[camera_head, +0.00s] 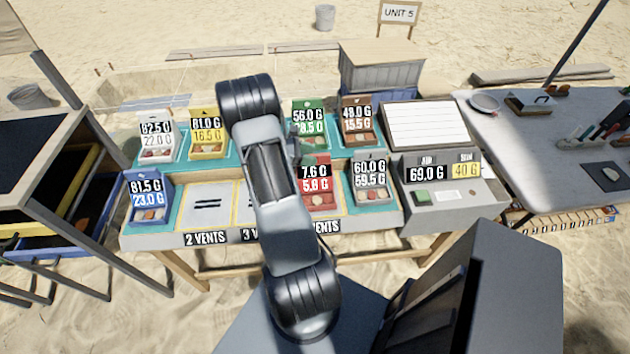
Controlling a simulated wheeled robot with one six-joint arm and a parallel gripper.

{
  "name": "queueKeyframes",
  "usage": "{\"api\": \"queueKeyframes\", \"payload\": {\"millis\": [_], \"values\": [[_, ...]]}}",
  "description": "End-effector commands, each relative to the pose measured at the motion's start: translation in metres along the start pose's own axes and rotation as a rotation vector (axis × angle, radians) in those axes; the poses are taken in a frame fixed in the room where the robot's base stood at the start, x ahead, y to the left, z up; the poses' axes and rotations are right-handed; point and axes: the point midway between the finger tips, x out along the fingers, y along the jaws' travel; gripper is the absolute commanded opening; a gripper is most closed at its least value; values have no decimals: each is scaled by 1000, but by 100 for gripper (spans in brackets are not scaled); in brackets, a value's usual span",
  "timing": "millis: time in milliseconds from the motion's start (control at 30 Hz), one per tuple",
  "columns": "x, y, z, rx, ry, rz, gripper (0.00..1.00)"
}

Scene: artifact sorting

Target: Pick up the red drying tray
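The red drying tray (320,208) sits in the front row of the sorting table, right of its middle. Its card reads 7.6 G above 5.8 G, and small pieces show inside it. My arm crosses the table from the front centre, and its link passes just left of the red tray, close to or over its left edge in the picture. I cannot make out my gripper's fingers; the arm hides that area. No tray is seen lifted.
Green, brown, white, yellow, blue and grey trays stand around on the same table. Two marked flat spots lie left of my arm. A scale (452,198) reading 69.0 G stands right. A tool table (545,165) is further right, a drawer rack at left.

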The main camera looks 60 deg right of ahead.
Motion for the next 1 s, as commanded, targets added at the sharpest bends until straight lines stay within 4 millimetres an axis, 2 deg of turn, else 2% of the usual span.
{"api": "queueKeyframes", "payload": {"millis": [67,467,1000], "values": [[0,0,0,0,0,0,38],[0,0,0,0,0,0,0],[-1,0,1,1,-1,0,0]]}}
